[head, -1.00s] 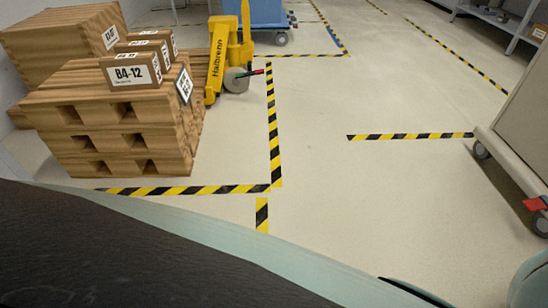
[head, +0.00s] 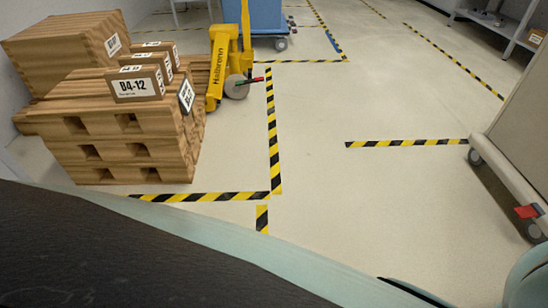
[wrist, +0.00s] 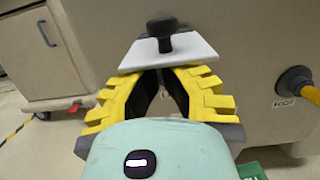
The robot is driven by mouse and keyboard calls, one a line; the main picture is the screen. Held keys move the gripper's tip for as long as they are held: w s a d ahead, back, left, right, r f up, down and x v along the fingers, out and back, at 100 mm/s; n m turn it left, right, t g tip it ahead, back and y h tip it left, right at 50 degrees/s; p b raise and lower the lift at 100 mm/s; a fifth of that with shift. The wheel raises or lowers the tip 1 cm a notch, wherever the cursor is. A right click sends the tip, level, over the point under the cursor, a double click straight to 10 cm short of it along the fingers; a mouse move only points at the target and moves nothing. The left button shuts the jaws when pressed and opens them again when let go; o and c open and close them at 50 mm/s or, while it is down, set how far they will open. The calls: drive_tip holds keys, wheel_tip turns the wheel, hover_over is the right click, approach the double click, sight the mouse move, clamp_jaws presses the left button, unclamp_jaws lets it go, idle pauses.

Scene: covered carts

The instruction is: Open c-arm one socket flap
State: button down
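In the wrist view a pale flap-like plate (wrist: 190,52) with a black knob (wrist: 162,35) shows on a large grey-beige body. I cannot tell whether it is the c-arm one socket flap. My gripper (wrist: 161,76) points at this plate, with its yellow fingers and black inner pads just below the plate's lower edge. The pads lean close together toward the tips. I cannot tell whether the tips meet or touch the plate. My gripper is not in the head view.
A grey cart (wrist: 55,50) stands at the left. In the head view are stacked wooden pallets (head: 115,150), a yellow pallet truck (head: 222,65) and another cart (head: 515,130). The middle floor is clear.

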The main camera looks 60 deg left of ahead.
drive_tip(key=shift+s+a+r+g+y+p, duration=0.1)
drive_tip(key=shift+r+g+y+p, duration=0.45)
drive_tip(key=shift+p, duration=1.3)
drive_tip(key=shift+a+r+g+y+p, duration=0.1)
drive_tip(key=shift+r+g+y+p, duration=0.15)
drive_tip(key=shift+r+g+p, duration=1.05)
drive_tip(key=y+p, duration=0.1)
drive_tip(key=p, duration=0.5)
drive_tip(key=shift+d+r, duration=0.1)
drive_tip(key=shift+r, duration=0.3)
drive_tip(key=g+p, duration=0.1)
drive_tip(key=p, duration=0.1)
drive_tip(key=g+y+p, duration=0.1)
drive_tip(key=p, duration=0.1)
drive_tip(key=shift+r, duration=0.4)
drive_tip(key=shift+w+d+r+g+y+p, duration=0.15)
drive_tip(key=shift+w+g+y+p, duration=0.25)
drive_tip(key=shift+g+p, duration=0.55)
drive_tip(key=shift+s+p, duration=0.1)
drive_tip(key=shift+p, duration=0.2)
